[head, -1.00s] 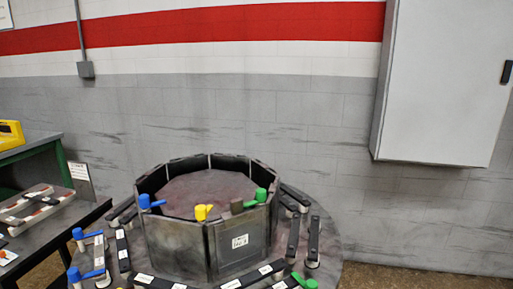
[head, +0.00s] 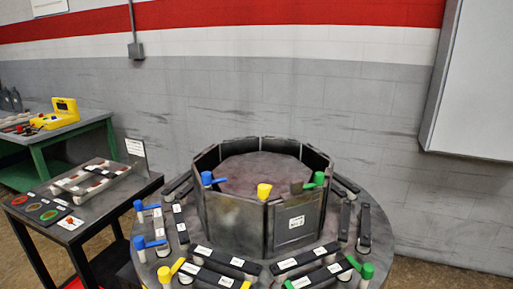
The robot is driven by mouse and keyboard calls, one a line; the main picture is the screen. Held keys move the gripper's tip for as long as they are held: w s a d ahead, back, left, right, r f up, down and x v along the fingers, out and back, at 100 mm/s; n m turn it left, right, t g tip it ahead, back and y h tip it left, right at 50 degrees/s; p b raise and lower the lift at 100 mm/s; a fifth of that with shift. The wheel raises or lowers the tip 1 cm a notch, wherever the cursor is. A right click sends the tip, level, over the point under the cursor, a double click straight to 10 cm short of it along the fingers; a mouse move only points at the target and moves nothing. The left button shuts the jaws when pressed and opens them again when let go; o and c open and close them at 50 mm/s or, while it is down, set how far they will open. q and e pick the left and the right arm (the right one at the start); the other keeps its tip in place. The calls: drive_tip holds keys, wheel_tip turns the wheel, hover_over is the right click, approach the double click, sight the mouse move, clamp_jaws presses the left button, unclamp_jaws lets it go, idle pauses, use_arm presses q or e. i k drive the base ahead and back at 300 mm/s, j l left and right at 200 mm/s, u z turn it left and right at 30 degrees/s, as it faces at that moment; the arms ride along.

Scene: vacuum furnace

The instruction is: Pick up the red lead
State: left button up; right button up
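A yellow case or meter (head: 62,113) with its lid up sits on the green table (head: 85,131) at the far left. Small red and dark pieces lie beside it on the left, among them a small red item (head: 36,128) that may be the red lead; it is too small to tell. Neither of my grippers is in view.
A round furnace (head: 240,222) with an octagonal wall stands in the middle, ringed by dark bars and blue, yellow and green handles. A black cart (head: 115,200) with a tray and coloured oval marks stands left of it. A grey wall cabinet (head: 480,80) hangs at right.

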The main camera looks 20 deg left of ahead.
sight(20, 129)
drive_tip(key=k+j+u, duration=0.1)
drive_tip(key=j, duration=1)
drive_tip(key=j+u, duration=0.1)
drive_tip(key=j, duration=0.35)
drive_tip(key=i+j+u, duration=0.1)
drive_tip(key=j, duration=0.3)
drive_tip(key=j+u, duration=0.15)
drive_tip(key=j, duration=0.3)
drive_tip(key=i+j+u, duration=0.1)
drive_tip(key=j, duration=0.3)
drive_tip(key=i+j+u, duration=0.1)
drive_tip(key=j, duration=0.3)
drive_tip(key=i+j+u, duration=0.1)
drive_tip(key=j, duration=0.3)
drive_tip(key=i+j+u, duration=0.1)
drive_tip(key=i+j, duration=0.15)
drive_tip(key=j, duration=0.15)
drive_tip(key=i+j+u, duration=0.15)
drive_tip(key=j, duration=0.25)
drive_tip(key=i+j+u, duration=0.3)
drive_tip(key=i+j, duration=0.7)
drive_tip(key=i, duration=0.15)
drive_tip(key=j, duration=0.3)
drive_tip(key=i+j, duration=0.35)
drive_tip(key=i, duration=0.2)
drive_tip(key=i+j, duration=0.35)
drive_tip(key=i, duration=0.15)
